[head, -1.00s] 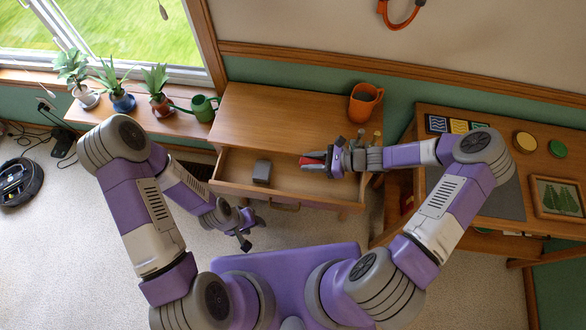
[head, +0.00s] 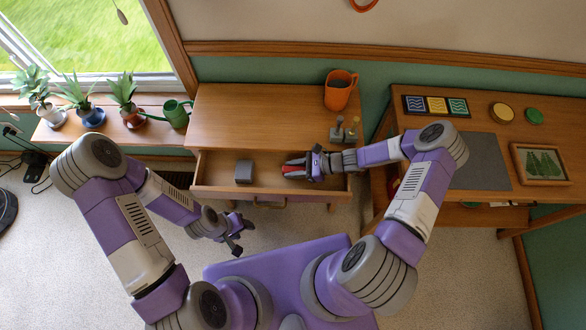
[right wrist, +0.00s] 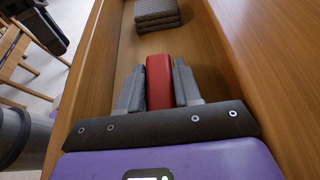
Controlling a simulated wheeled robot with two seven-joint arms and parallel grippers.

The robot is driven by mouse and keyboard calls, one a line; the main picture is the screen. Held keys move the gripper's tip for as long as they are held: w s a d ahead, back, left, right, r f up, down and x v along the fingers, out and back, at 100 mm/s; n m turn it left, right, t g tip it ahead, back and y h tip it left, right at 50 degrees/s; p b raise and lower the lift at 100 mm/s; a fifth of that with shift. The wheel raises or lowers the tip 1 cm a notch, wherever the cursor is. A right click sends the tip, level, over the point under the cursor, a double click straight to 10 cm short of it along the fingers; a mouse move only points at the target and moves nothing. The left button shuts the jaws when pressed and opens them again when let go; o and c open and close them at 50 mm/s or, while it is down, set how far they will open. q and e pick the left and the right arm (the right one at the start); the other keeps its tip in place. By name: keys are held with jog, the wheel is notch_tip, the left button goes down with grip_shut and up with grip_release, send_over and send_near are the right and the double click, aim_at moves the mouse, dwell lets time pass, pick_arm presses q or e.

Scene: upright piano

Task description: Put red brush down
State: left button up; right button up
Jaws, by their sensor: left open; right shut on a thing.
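The red brush (head: 292,171) is in my right gripper (head: 290,170), whose fingers are shut on both its sides. In the right wrist view the red brush (right wrist: 159,80) points along the open drawer (right wrist: 195,60); its far end appears bare and its lower part is hidden. The right gripper is low over or inside the right half of the drawer (head: 215,172); I cannot tell if the brush touches the drawer floor. My left gripper (head: 240,236) is open and empty, in front of the drawer and away from the brush.
A dark grey folded stack (head: 244,171) lies in the drawer left of the brush, with a gap between. An orange mug (head: 339,92) stands on the cabinet top (head: 255,115). Handled tools (head: 345,130) stand near its right edge. A desk (head: 400,130) is at right.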

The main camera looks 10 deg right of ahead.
jog(key=o, duration=1)
jog(key=shift+f, duration=0.1)
jog(key=p+v, duration=0.1)
jog(key=v, duration=1.1)
jog(key=shift+p, duration=0.3)
